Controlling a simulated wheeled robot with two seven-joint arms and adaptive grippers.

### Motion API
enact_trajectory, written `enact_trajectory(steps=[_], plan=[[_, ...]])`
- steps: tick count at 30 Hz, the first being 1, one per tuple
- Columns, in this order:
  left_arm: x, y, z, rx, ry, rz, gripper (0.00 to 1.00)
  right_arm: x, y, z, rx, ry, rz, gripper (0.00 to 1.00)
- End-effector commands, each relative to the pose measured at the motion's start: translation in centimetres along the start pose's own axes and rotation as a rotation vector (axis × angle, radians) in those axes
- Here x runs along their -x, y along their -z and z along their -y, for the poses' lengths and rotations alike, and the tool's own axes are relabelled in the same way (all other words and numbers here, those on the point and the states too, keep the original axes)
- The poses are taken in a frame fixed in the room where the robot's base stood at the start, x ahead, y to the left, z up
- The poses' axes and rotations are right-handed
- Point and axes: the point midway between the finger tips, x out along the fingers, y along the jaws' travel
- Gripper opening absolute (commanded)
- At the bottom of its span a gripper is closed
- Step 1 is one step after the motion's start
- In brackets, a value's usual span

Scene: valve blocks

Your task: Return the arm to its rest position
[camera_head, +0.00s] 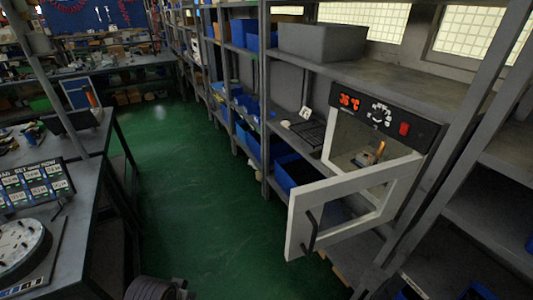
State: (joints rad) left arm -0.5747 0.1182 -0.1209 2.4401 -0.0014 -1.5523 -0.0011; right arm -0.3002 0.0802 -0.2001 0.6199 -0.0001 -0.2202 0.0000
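Neither of my grippers shows in the head view. A grey ribbed round part (155,289) shows at the bottom edge and may be part of my own arm; I cannot tell which. A white heating cabinet (345,140) with a black control panel (388,112) and a red lit display stands on the shelf at the right. Its framed door (292,226) with a dark handle (309,231) hangs open towards the aisle. A small orange and light-coloured object (381,150) is inside the cabinet; its shape is too small to tell.
Grey shelving (265,100) with blue bins (290,172) runs along the right. A grey bin (322,42) sits on the upper shelf. A workbench (85,225) with a round dial device (20,243) is at left. The green floor (190,190) between them is clear. The open door juts into the aisle.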

Motion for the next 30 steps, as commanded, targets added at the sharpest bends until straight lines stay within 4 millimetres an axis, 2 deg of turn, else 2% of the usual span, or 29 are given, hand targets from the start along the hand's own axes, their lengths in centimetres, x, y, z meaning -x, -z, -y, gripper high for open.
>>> enact_trajectory(steps=[11,20,30], plan=[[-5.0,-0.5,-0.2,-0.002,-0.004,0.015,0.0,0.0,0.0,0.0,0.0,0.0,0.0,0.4],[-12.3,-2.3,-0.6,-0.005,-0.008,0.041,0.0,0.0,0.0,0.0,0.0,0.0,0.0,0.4],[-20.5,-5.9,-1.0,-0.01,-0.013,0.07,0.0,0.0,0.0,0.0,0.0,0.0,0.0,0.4]])
